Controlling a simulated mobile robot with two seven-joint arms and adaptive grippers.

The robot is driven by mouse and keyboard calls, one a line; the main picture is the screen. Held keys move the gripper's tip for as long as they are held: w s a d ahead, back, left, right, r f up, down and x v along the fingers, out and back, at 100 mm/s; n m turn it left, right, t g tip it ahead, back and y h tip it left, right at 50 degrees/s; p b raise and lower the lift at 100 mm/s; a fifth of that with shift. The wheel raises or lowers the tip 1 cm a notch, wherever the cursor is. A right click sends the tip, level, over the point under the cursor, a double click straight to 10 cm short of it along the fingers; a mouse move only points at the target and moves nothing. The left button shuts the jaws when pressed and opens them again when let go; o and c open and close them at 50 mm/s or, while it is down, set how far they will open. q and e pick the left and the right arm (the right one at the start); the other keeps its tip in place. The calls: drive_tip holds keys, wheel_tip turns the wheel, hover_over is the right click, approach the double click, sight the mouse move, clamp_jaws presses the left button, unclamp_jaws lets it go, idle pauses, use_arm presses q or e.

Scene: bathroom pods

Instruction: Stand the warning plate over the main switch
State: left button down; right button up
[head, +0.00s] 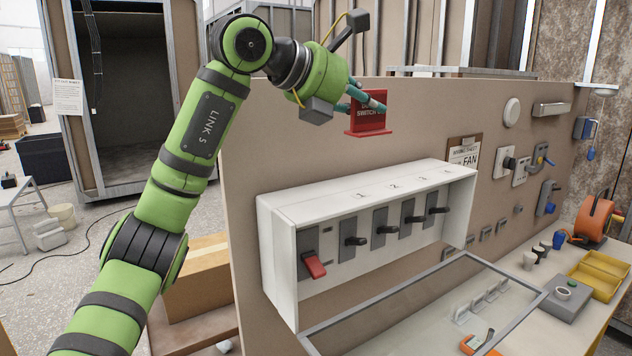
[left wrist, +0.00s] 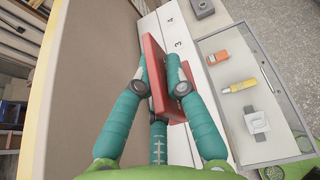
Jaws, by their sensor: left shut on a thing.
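The red warning plate (head: 370,124) has white lettering, of which "SWITCH" reads in part, and a flat foot. My left gripper (head: 372,100) is shut on it, with teal fingers across its upper part. In the head view the plate is upright and shows above the white switch box, with a gap below it. The left wrist view shows the plate (left wrist: 153,60) between the fingertips (left wrist: 165,88), beside the box top. The main switch, with a red lever (head: 314,267), is at the left end of the box front. My right gripper is not in view.
The white switch box (head: 335,204) has a numbered top and several black levers. Its top is bare. A clear-topped case (head: 400,312) lies below it. A clipboard marked "FAN" (head: 463,153) hangs on the brown panel (head: 285,140). An orange reel (head: 594,217) and yellow trays (head: 602,270) stand at right.

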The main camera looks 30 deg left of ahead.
use_arm(q)
drive_tip(key=s+a+f, duration=0.4)
drive_tip(key=s, duration=0.1)
drive_tip(key=s+a+f+p, duration=0.1)
drive_tip(key=s+a+f, duration=0.1)
drive_tip(key=shift+s+a, duration=0.2)
drive_tip(key=shift+s, duration=0.2)
drive_tip(key=shift+d+f, duration=0.1)
drive_tip(key=shift+f, duration=0.2)
wheel_tip(320, 180, down, 3)
drive_tip(key=shift+w+r, duration=0.1)
drive_tip(key=shift+f, duration=0.35)
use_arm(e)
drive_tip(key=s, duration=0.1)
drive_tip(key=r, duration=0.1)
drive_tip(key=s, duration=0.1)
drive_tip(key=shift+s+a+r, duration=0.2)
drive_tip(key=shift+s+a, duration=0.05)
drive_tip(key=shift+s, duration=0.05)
